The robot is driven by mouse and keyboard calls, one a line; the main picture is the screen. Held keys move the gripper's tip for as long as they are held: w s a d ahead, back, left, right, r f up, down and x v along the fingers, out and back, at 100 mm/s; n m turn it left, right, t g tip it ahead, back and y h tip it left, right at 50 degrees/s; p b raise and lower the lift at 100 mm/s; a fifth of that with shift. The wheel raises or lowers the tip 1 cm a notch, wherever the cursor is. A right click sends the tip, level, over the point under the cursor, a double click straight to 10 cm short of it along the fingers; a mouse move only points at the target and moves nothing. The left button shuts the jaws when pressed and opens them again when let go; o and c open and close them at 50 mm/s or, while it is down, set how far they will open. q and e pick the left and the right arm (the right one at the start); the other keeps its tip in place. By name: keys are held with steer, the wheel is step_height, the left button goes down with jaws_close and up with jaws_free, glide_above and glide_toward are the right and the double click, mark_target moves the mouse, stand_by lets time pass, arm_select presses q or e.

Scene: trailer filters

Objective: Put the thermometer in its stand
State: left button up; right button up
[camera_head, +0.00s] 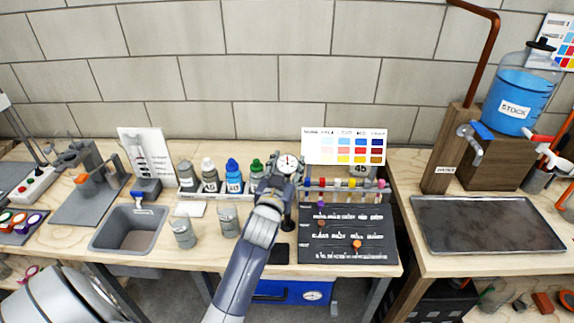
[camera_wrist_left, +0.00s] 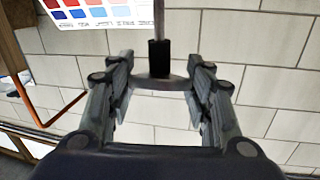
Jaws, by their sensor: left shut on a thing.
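The thermometer (camera_head: 289,162) has a round white dial and is upright at the middle of the bench, in front of the wall. My left gripper (camera_head: 285,181) is shut on it just below the dial. In the left wrist view, my left gripper (camera_wrist_left: 160,85) has a finger on each side of a grey part, and a thin rod with a black sleeve (camera_wrist_left: 159,57) extends from it. A small dark upright piece (camera_head: 288,224) shows below the gripper in the head view. I cannot tell whether it is the stand or part of the thermometer. My right gripper is not in view.
Labelled bottles (camera_head: 234,177) stand left of my gripper, with two grey jars (camera_head: 228,222) in front. A rack of coloured vials (camera_head: 345,188) and a dark board (camera_head: 347,235) lie right. A colour chart (camera_head: 344,147) stands behind. A small black pad (camera_head: 279,253) lies near the front edge.

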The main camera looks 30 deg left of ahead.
mark_target(287, 177)
arm_select(q)
steer(key=shift+f+b, duration=1.25)
steer(key=shift+f, duration=0.6)
steer(key=shift+f+b, duration=1.35)
steer(key=shift+f, duration=0.7)
steer(key=o, duration=1.1)
steer(key=shift+o, duration=0.2)
steer(key=shift+s, duration=0.1)
steer(key=v, duration=1.2)
